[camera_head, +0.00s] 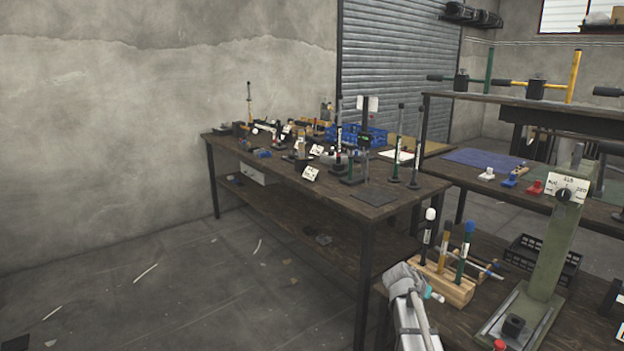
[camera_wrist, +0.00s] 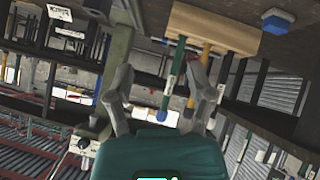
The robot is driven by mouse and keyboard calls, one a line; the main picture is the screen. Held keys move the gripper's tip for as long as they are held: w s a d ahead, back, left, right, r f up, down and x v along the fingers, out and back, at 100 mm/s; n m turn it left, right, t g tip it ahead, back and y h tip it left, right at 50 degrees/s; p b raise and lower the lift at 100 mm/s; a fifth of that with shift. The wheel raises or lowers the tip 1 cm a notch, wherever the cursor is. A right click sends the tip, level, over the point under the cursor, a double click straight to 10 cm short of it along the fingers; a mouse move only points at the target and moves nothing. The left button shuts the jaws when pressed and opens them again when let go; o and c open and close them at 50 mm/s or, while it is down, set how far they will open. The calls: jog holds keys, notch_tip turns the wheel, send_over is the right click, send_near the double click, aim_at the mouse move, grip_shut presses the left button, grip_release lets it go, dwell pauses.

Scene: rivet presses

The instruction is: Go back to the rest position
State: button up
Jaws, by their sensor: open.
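My gripper (camera_wrist: 163,78) shows in the wrist view, with its two grey fingers spread apart. No object is clearly held between them. The wrist picture looks upside down. A wooden rack (camera_wrist: 235,35) is at its top, with colored handles pointing down. A green handle with a blue end (camera_wrist: 173,80) appears between the fingers in the picture; I cannot tell the depth. In the head view, the same rack (camera_head: 455,291) stands on the right bench with white-, black- and blue-topped handles. My grey arm shows just left of it; the fingers are not clear there.
A green press column (camera_head: 556,235) with a dial plate stands right of the rack, and a black crate (camera_head: 543,262) is behind. A long wooden table (camera_head: 290,190) carries many tools. Another bench (camera_head: 480,160) has a blue mat. The floor (camera_head: 190,285) at left is mostly clear.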

jog(key=s+a+f+n+g+y+b, duration=0.2)
jog(key=s+a+f+n+y, duration=0.25)
jog(key=s+a, duration=0.55)
jog(key=s+a+f+n+g+y+b, duration=0.2)
jog(key=s+a+f+n+y, duration=0.2)
jog(key=s+a+f, duration=0.55)
notch_tip(320, 180, up, 34)
jog(key=s+d+p, duration=0.1)
jog(key=s+p, duration=0.1)
jog(key=p, duration=2.9)
jog(key=shift+r, duration=0.15)
jog(key=shift+s+d+m, duration=0.1)
jog(key=shift+m, duration=0.15)
